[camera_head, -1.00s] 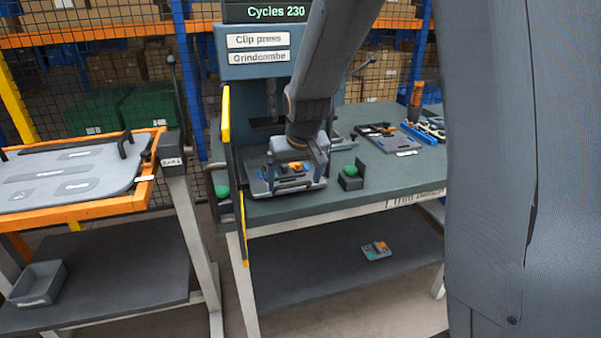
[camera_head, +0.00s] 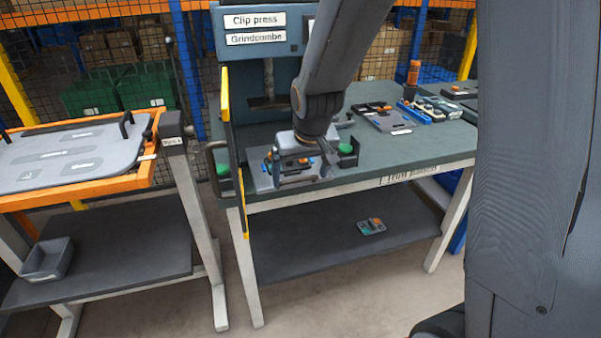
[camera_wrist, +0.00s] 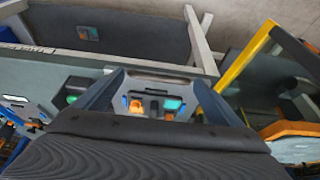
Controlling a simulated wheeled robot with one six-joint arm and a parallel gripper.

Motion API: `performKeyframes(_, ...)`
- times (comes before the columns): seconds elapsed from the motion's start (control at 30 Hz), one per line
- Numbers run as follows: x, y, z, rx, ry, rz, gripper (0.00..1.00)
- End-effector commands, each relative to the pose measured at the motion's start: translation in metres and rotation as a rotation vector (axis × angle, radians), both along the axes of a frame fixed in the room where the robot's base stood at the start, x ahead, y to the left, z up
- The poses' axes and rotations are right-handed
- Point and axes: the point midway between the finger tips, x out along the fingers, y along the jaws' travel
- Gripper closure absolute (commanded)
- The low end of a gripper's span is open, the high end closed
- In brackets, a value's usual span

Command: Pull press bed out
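The press bed (camera_head: 262,183) is a grey plate with orange and teal parts on it. It lies on the green bench below the clip press (camera_head: 262,60), close to the bench's front edge. My gripper (camera_head: 304,172) is at the bed's front and hides part of it. The orange and teal parts (camera_wrist: 154,104) show behind the bar.
A green button (camera_head: 346,149) stands right of the bed, another (camera_head: 223,171) to its left. A yellow-edged guard (camera_head: 226,110) rises at the press's left. Trays and parts (camera_head: 390,120) lie on the bench's right. An orange-framed table (camera_head: 70,165) stands left. Floor in front is clear.

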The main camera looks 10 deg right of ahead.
Motion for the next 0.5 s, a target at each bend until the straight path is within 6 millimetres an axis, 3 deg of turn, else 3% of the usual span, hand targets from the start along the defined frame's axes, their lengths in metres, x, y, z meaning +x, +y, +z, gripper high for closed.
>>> performKeyframes(0.33, 0.000, -0.001, 0.002, 0.001, -0.002, -0.002, 0.00)
performKeyframes(0.5, -0.005, 0.000, 0.016, 0.001, -0.004, -0.001, 0.00)
